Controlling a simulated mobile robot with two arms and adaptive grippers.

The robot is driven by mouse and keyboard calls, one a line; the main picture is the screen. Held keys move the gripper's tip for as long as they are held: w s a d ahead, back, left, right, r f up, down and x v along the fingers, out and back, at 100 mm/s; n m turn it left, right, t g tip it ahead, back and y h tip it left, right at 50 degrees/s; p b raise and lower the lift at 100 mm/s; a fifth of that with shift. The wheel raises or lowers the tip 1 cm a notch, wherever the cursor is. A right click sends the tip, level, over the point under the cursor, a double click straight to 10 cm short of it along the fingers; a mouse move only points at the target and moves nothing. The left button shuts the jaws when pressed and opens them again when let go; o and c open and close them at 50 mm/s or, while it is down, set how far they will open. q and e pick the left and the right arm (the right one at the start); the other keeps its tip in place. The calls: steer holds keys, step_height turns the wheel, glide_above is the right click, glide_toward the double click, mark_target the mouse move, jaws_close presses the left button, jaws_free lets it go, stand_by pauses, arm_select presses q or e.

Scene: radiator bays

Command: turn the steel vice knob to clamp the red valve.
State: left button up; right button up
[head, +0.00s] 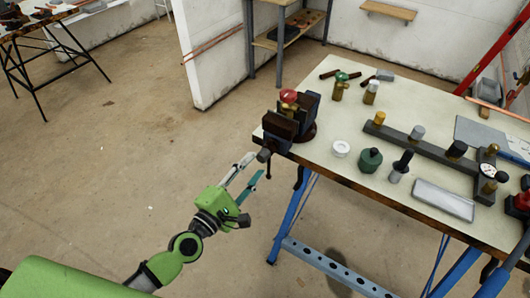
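The vice (308,107) is dark with brown jaw faces and is mounted at the near left corner of the workbench. The red valve (289,96) stands between its jaws, its red top showing above them; its lower part is hidden, so I cannot tell whether the jaws touch it. The steel vice knob (264,155) sticks out at the front of the vice, beyond the bench edge, with a dark bar hanging by it. My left gripper (256,165) is open, with its fingertips close to the knob. I cannot tell whether they touch it. My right gripper is not in view.
The workbench (340,170) has blue legs. On it are a white ring (341,148), a green canister (369,161), a dark rail (425,147) with several fittings, a metal block (443,200) and a green-topped brass valve (339,86). The floor left of the bench is clear.

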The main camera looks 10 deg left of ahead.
mark_target(260, 160)
arm_select(q)
steer(key=shift+x, duration=2)
